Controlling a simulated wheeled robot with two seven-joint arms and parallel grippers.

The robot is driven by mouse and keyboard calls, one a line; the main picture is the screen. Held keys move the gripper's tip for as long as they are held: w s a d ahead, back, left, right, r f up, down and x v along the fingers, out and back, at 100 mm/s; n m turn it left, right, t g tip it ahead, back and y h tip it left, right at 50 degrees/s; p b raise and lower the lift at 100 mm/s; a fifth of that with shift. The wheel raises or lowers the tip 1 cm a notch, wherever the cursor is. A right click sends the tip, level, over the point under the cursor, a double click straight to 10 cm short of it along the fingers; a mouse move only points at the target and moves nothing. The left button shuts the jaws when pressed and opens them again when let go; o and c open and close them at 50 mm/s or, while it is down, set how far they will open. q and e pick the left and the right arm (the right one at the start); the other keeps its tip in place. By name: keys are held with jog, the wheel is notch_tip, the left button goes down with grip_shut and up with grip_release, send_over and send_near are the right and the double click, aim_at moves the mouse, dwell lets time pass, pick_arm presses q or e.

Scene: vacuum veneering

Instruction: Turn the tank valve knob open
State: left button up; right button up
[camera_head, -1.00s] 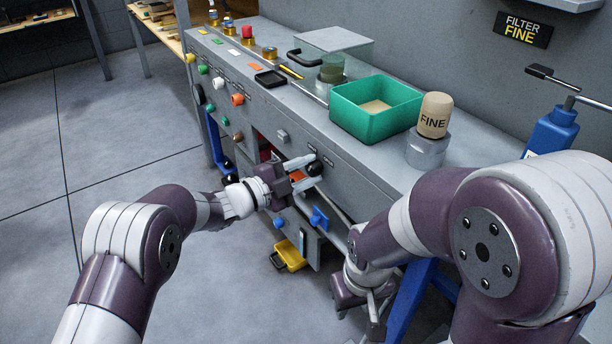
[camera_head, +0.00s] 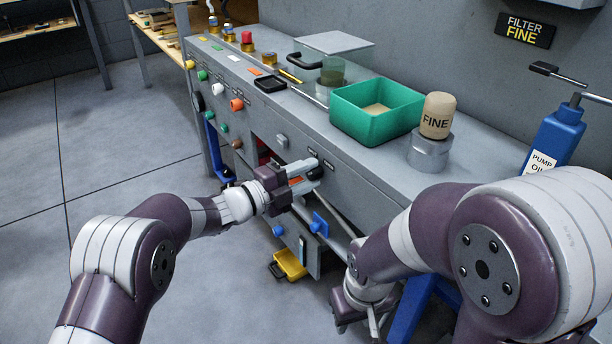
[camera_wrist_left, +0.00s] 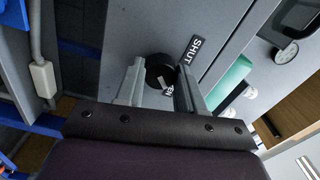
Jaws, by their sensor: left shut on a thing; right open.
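The tank valve knob (camera_head: 315,172) is a round black knob on the grey bench front. In the left wrist view, the knob (camera_wrist_left: 158,68) sits between the two fingers of my left gripper (camera_wrist_left: 160,88). A SHUT label (camera_wrist_left: 193,49) is beside it, and a second label, partly hidden by a finger, shows only its last letters. A small pale mark shows on the knob's lower part. In the head view, my left gripper (camera_head: 307,178) is shut on the knob. My right gripper (camera_head: 360,320) is open and empty, low in front of the bench, partly seen.
The bench top holds a green bin (camera_head: 350,105), a FINE filter (camera_head: 437,115) on a metal base and a blue pump oil bottle (camera_head: 553,140). Coloured knobs line the front to the left. A yellow tray (camera_head: 290,264) is below. The floor at left is clear.

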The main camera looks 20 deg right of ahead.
pick_arm(q)
jog(key=shift+f, duration=0.1)
jog(key=o, duration=1)
jog(key=shift+o, duration=0.2)
jog(key=shift+s+a, duration=0.1)
jog(key=shift+a, duration=0.2)
jog(key=p+v, duration=0.4)
jog(key=v, duration=0.8)
jog(key=shift+p, duration=0.3)
